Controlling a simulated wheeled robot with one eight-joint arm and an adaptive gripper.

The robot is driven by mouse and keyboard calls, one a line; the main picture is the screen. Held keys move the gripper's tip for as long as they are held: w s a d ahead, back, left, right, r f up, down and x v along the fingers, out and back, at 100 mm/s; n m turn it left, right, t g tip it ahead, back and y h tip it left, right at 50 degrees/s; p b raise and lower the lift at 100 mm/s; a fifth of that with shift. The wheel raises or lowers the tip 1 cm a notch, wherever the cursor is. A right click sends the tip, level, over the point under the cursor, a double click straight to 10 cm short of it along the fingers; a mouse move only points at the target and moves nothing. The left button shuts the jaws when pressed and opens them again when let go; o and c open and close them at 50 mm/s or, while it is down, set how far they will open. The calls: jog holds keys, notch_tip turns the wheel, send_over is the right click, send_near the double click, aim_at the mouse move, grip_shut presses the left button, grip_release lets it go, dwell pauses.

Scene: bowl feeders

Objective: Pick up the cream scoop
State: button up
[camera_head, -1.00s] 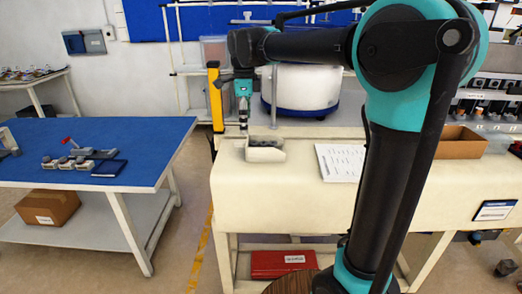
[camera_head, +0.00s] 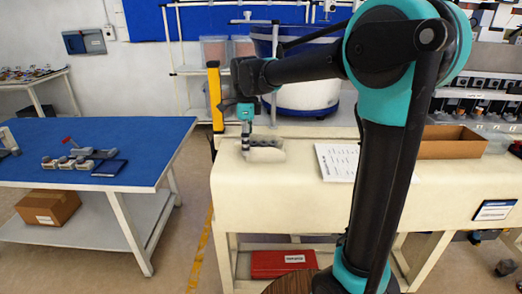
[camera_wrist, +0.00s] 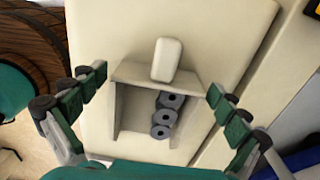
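The cream scoop (camera_wrist: 182,110) lies on the cream bench top, and its short rounded handle (camera_wrist: 167,59) points toward the top of the wrist view. Several grey ring-shaped parts (camera_wrist: 167,115) sit inside its tray. My gripper (camera_wrist: 154,91) is open, with one finger on each side of the scoop and apart from it. In the head view my gripper (camera_head: 246,149) hangs just over the scoop (camera_head: 268,154) at the bench's left end, and hides part of it.
A white sheet (camera_head: 338,162) and an open brown box (camera_head: 452,143) lie right of the scoop on the bench (camera_head: 290,200). A yellow post (camera_head: 215,98) stands at the bench's left end. A large white and blue bowl feeder (camera_head: 306,95) is behind. A blue table (camera_head: 120,135) is left.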

jog(key=c, duration=0.9)
jog(key=shift+r, duration=0.1)
notch_tip(320, 180, up, 29)
jog(key=shift+r, duration=0.45)
dwell(0.3)
jog(key=shift+s, duration=0.1)
